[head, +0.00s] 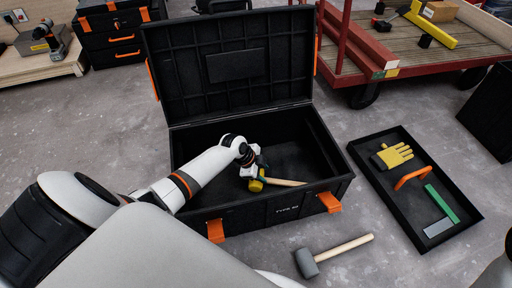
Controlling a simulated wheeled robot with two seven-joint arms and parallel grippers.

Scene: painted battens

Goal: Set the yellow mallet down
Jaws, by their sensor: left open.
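The yellow mallet (257,185) lies in the open black toolbox (270,209), near the front wall. Its yellow head is at the left and its wooden handle points right. My left gripper (259,169) reaches into the box and is open, right at the mallet's head. It hides part of the head, and I cannot tell whether the fingers touch it. My right gripper is out of view.
A grey mallet (309,263) lies on the floor before the box. A black tray (447,239) at the right holds a glove (392,156), an orange-handled tool (412,177) and a green square (441,203). A red cart (346,80) stands behind. The toolbox lid (285,60) stands up.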

